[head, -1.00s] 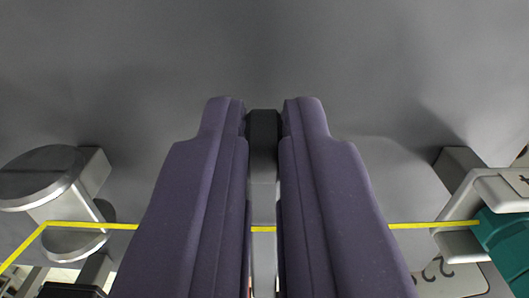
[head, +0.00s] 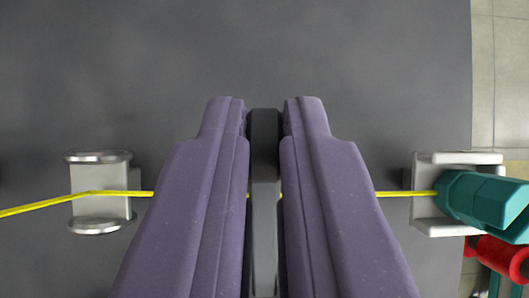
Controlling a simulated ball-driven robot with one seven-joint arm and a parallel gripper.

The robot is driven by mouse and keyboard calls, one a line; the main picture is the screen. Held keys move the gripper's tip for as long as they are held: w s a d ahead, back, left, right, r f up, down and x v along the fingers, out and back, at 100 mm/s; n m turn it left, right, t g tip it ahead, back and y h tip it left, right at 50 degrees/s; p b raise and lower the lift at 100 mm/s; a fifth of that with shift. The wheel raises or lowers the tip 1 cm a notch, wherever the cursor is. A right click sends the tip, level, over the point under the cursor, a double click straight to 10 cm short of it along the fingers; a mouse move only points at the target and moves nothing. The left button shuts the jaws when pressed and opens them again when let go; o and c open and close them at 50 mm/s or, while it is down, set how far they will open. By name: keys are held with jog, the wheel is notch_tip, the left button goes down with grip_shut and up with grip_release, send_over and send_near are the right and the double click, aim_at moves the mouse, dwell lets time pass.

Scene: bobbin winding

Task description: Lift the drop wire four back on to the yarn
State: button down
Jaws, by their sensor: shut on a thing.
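My gripper (head: 264,112), with its two purple fingers, is shut on a narrow dark grey upright piece, which looks like the drop wire (head: 264,150). Its top end shows between the fingertips; most of the rest is hidden by the fingers. The yellow yarn (head: 400,194) runs across the picture behind the fingers. A short bit of yarn shows beside the held piece, but I cannot tell whether the wire rests on it.
At left a pale guide roller with metal flanges (head: 100,205) carries the yarn. At right a white bracket (head: 440,230) holds a teal part (head: 480,200), with a red part (head: 498,256) below it. The grey panel (head: 300,50) is bare above.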

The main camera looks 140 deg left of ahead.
aim_at(264, 286)
jog(key=shift+s+a+r+t+h+b, duration=0.25)
jog(key=shift+t+h+b, duration=0.2)
jog(key=shift+b, duration=0.25)
jog(key=c, duration=1.2)
grip_release()
jog(key=shift+d, duration=0.1)
jog(key=shift+o, duration=0.2)
jog(key=p+v, duration=0.3)
jog(key=v, duration=0.4)
jog(key=shift+s+r, duration=0.25)
